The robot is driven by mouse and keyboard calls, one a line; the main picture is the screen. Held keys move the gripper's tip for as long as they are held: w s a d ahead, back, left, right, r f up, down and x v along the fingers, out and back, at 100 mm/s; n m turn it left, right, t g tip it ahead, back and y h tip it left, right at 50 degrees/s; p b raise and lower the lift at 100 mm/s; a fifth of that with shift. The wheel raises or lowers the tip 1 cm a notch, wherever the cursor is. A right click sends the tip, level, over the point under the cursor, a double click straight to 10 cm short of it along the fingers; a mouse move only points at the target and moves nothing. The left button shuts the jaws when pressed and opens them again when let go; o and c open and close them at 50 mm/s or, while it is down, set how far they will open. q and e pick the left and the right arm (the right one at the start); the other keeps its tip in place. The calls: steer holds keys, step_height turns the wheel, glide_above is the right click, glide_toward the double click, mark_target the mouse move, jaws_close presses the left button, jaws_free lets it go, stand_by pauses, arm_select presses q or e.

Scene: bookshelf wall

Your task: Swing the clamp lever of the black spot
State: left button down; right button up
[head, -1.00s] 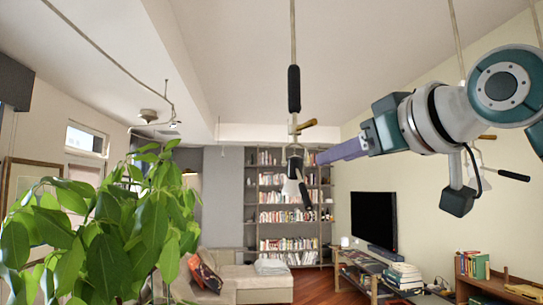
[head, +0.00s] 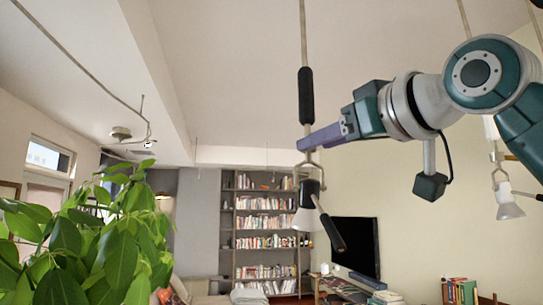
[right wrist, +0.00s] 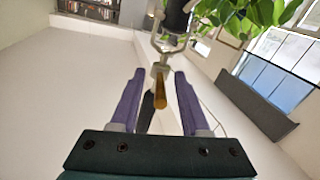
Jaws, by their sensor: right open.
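The black spot (head: 309,187) hangs from a thin rod with a black sleeve (head: 306,95); its white shade (head: 306,220) points down. A black handle (head: 329,226) slants down to its right. My right gripper (head: 302,145) reaches in from the right at the rod's clamp, just above the spot. In the right wrist view the brass-coloured clamp lever (right wrist: 160,89) lies between the two purple fingers, which are apart and open. Whether either finger touches the lever I cannot tell. In the head view the gripper hides the lever. My left gripper is out of view.
A second, pale spot (head: 508,207) hangs at the right, beyond my arm. A leafy plant (head: 90,245) fills the lower left. A bookshelf (head: 265,225) and a television (head: 356,246) stand far back. The air left of the rod is clear.

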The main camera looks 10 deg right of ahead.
jaws_close()
stand_by(0.4)
stand_by(1.1)
